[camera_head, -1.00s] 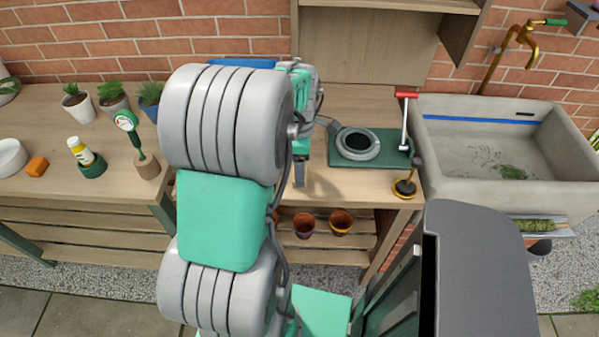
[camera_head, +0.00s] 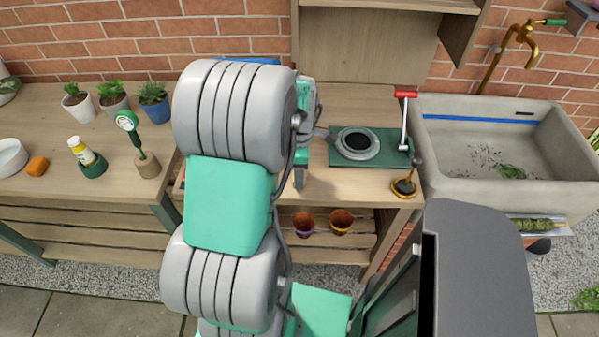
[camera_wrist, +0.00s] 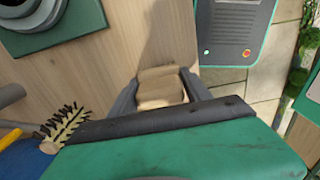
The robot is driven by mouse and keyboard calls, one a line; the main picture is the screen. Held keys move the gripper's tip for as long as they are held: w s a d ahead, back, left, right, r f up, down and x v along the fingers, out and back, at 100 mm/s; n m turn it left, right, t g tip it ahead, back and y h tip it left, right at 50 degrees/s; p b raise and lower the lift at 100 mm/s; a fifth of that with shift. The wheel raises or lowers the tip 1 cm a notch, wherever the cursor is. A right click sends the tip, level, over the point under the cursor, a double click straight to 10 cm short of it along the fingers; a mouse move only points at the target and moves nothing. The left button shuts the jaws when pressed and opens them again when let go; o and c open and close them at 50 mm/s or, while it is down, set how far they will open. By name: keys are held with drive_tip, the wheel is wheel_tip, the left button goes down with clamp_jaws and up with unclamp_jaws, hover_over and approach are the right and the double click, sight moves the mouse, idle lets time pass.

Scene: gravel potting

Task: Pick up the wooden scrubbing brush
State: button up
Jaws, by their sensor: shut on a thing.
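The wooden scrubbing brush (camera_wrist: 160,96) shows in the wrist view as a pale wooden block between the two grey fingers of my gripper (camera_wrist: 158,84). My gripper is shut on it. Its bristles cannot be made out, and I cannot tell how far it is above the bench. A shadow falls on the wood beyond it. In the head view my gripper (camera_head: 299,178) shows only partly behind my arm, over the bench left of the green plate, and the brush is hidden there.
A green plate with a grey ring (camera_head: 357,143) and a red-handled crank (camera_head: 405,95) stand right of my gripper. A small black-and-brass tool (camera_head: 404,187) sits near the front edge, with the sink (camera_head: 510,190) beyond. A round bristled brush (camera_wrist: 62,125) lies close by.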

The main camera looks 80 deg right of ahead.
drive_tip(key=c, duration=0.4)
drive_tip(key=shift+c, duration=0.2)
drive_tip(key=shift+r, duration=0.6)
drive_tip(key=a+r+b, duration=0.1)
drive_tip(key=a+r, duration=1)
drive_tip(key=a, duration=0.3)
drive_tip(key=shift+s+r+b, duration=0.3)
drive_tip(key=shift+s+r, duration=0.1)
drive_tip(key=o, duration=0.9)
drive_tip(key=shift+c, duration=0.2)
drive_tip(key=c, duration=0.6)
drive_tip(key=shift+c, duration=0.3)
